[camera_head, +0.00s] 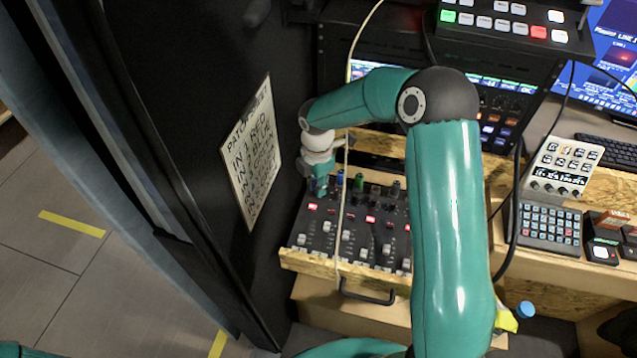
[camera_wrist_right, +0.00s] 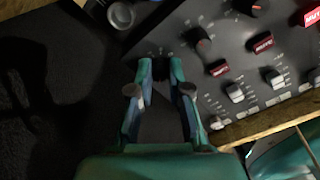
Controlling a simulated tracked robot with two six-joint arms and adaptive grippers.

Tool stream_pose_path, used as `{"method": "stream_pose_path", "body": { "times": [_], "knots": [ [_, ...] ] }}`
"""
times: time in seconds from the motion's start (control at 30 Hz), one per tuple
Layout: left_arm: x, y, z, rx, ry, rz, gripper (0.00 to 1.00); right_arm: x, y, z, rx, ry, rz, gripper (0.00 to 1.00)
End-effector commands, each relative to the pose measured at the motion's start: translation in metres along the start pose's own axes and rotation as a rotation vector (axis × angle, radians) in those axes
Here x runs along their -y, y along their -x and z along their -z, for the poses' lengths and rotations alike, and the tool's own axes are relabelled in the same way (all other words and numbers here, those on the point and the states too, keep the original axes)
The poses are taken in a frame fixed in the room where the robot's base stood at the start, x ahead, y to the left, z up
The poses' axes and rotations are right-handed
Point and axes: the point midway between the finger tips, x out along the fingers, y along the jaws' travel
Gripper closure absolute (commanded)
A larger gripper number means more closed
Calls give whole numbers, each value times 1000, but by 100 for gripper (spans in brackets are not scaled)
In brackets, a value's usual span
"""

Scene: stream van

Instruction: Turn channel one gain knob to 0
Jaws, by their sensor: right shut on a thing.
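The audio mixer (camera_head: 325,236) is a black panel with faders, red lit mute buttons and rows of knobs, set in a wooden frame. My right gripper (camera_head: 320,188) is at the mixer's upper left corner. In the right wrist view, my right gripper (camera_wrist_right: 160,66) has its teal fingers on either side of a dark knob (camera_wrist_right: 161,72) and is shut on it. The fingers hide most of this knob, and its pointer cannot be read. Another dark knob (camera_wrist_right: 203,44) with an orange mark sits beside it. My left gripper is not in view.
A black door (camera_head: 180,110) with a written patch sign (camera_head: 251,150) stands close left of the mixer. A thin pale cable (camera_head: 342,215) crosses the mixer. A video switcher (camera_head: 515,22) is above, and a small white controller (camera_head: 562,168) and keypad (camera_head: 548,230) are right.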

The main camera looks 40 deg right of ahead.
Motion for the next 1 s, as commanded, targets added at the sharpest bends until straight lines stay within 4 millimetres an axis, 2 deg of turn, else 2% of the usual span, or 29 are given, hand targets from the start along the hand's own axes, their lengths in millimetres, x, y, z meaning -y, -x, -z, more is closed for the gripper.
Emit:
{"method": "stream_pose_path", "body": {
  "times": [0.47, 0.5, 0.63, 1.0],
  "knots": [
    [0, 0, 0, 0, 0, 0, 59, -3, 2, -1, 1, 18, -10, 100],
    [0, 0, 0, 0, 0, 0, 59, -3, 2, -1, 2, 18, -11, 80],
    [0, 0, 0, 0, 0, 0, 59, -2, 2, 0, 1, 18, -9, 58],
    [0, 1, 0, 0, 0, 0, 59, -1, 4, 0, 1, 17, -4, 58]
  ]
}}
